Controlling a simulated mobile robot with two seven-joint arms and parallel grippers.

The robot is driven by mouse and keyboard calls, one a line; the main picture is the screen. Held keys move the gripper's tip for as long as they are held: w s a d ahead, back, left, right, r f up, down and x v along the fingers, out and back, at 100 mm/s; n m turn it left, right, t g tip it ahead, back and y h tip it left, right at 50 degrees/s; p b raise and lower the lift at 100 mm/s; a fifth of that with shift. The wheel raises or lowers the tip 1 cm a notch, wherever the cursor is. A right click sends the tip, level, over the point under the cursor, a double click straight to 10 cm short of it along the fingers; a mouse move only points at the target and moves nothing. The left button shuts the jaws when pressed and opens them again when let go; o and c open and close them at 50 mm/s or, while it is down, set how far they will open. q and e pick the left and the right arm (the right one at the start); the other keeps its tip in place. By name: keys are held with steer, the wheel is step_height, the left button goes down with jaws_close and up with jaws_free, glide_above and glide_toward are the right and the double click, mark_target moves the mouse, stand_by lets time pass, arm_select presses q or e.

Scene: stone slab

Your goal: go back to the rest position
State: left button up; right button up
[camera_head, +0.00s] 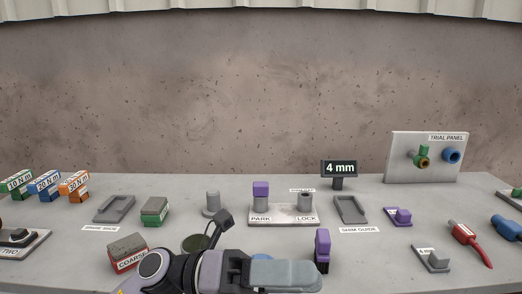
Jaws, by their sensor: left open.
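My left gripper (290,273) is low in the middle of the head view, over the front part of the stone slab (375,275). Its arm comes in from the lower left. It is open, though its fingertips show only side-on, and I see nothing held in it. A purple block (322,248) is just beyond its tip at the right; I cannot tell whether they touch. A blue thing (260,257) and a dark green round thing (196,243) are partly hidden behind the arm. My right gripper is not in view.
A PARK/LOCK base (284,221) bears a purple-topped post (261,195). A COARSE block (127,253) sits close left of my arm. A 4 mm sign (339,169) and the TRIAL PANEL (400,165) stand behind. A red-handled tool (470,243) lies right.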

arm_select(q)
steer(key=w+a+f+n+t+y+p, duration=0.1)
steer(key=w+a+f+n+t+y, duration=0.25)
steer(key=n+t, duration=0.5)
steer(key=w+a+f+n+t+y+p, duration=0.15)
steer(key=a+f+n+t, duration=0.4)
steer(key=n, duration=0.65)
steer(key=w+a+f+n+t+y, duration=0.35)
steer(key=n+t, duration=0.45)
steer(key=n, duration=0.3)
steer(key=s+a+f+n+g+y+p, duration=0.1)
steer(key=s+a+f+n+g+y, duration=0.2)
steer(key=s+f, duration=0.5)
steer(key=s+a+f+n+g+y+p, duration=0.1)
steer(key=s+a+f+n+g+y, duration=0.3)
steer(key=f, duration=1)
steer(key=s+a+n+y, duration=0.2)
steer(key=s+a+n, duration=0.2)
steer(key=a, duration=0.1)
